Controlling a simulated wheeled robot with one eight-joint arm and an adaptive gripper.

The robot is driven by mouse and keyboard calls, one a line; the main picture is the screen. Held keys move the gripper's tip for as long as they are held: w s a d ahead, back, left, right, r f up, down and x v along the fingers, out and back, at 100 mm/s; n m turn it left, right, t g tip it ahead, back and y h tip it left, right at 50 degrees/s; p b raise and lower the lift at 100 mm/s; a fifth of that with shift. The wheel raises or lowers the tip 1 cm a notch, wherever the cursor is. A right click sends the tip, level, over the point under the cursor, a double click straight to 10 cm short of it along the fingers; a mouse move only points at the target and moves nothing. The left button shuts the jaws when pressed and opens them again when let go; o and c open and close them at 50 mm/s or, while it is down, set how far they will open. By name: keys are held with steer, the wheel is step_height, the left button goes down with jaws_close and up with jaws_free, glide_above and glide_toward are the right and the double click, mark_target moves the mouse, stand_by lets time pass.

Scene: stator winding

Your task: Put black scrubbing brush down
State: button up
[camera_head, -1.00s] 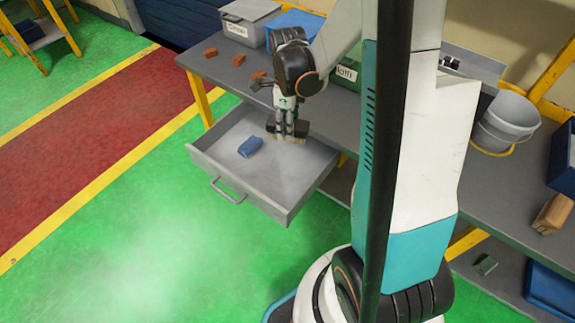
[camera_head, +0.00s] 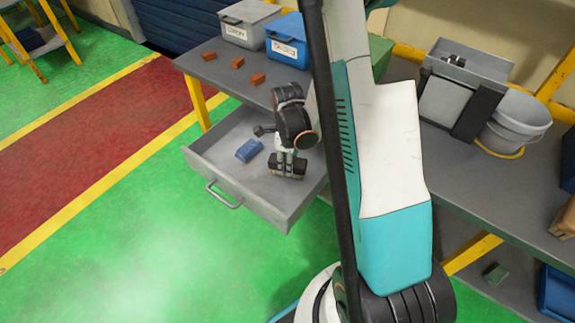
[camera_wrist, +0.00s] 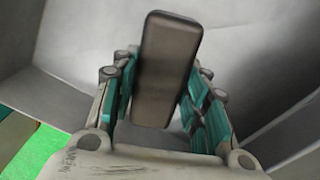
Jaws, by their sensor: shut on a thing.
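The black scrubbing brush (camera_head: 288,165) is low inside the open grey drawer (camera_head: 240,193), toward its right side. My gripper (camera_head: 286,157) points down over it and is shut on it. In the wrist view the brush's dark back (camera_wrist: 165,70) lies between the green-padded fingers of my gripper (camera_wrist: 162,105), with grey drawer walls around. I cannot tell whether the brush touches the drawer floor. A blue item (camera_head: 249,150) lies on the drawer floor to the left of my gripper.
The workbench (camera_head: 215,68) above holds several orange-brown blocks (camera_head: 237,62), a grey labelled box (camera_head: 247,22) and a blue labelled box (camera_head: 286,40). A grey bucket (camera_head: 515,122) stands at the right. The drawer's front left floor is clear.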

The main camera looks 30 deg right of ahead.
steer(key=shift+f, duration=0.55)
steer(key=shift+f, duration=0.15)
steer(key=o, duration=0.9)
steer(key=shift+o, duration=0.2)
step_height(320, 180, up, 12)
steer(key=p, duration=0.4)
